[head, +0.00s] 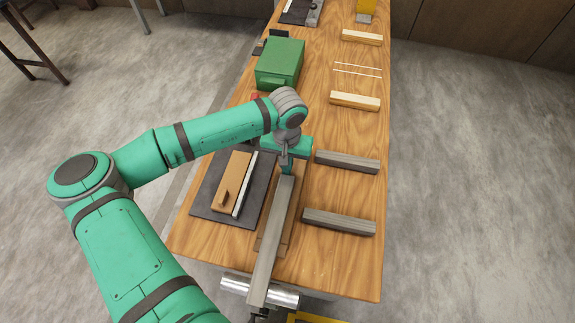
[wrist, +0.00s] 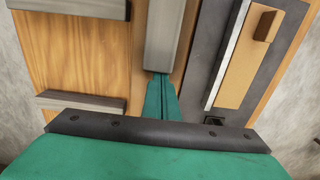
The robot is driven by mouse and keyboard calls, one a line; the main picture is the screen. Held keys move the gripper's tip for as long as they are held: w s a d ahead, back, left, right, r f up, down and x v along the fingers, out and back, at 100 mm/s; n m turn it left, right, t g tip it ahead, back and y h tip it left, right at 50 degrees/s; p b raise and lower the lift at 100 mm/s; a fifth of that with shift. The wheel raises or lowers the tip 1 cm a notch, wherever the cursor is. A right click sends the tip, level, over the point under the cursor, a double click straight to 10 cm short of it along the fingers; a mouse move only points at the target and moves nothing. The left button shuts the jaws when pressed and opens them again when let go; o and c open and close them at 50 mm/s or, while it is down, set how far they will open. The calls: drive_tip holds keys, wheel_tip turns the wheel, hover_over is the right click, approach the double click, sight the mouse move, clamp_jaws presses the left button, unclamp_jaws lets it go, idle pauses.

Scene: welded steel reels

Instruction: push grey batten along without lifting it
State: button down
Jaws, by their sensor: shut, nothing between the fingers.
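The grey batten (head: 270,250) lies lengthwise on a wooden strip (head: 287,235) along the bench, its near end reaching out over a silver roller (head: 286,297) at the bench's front edge. My gripper (head: 287,172) is shut and empty, pointing down at the batten's far end. In the wrist view the closed fingertips (wrist: 162,76) sit right at the end face of the batten (wrist: 172,35). They look in contact or nearly so; I cannot tell which. The gripper hides part of that far end in the head view.
Two more grey battens (head: 347,161) (head: 340,222) lie crosswise to the right. On the left is a dark mat (head: 203,207) with a brown wooden tool (head: 229,187) and a pale rule (head: 244,190). A green box (head: 280,64) and pale wood blocks (head: 355,101) stand farther back.

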sight(282, 187)
drive_tip(key=s, duration=0.3)
drive_tip(key=s+a, duration=0.1)
drive_tip(key=s, duration=0.5)
drive_tip(key=shift+s+a, duration=0.1)
drive_tip(key=shift+a, duration=0.3)
drive_tip(key=shift+w, duration=0.5)
drive_tip(key=w, duration=0.2)
drive_tip(key=shift+w+d, duration=0.3)
drive_tip(key=shift+w, duration=0.05)
drive_tip(key=shift+w+r, duration=0.4)
drive_tip(key=shift+r, duration=0.35)
wheel_tip(282, 187, up, 8)
drive_tip(key=shift+s+r, duration=0.25)
drive_tip(key=shift+s, duration=0.15)
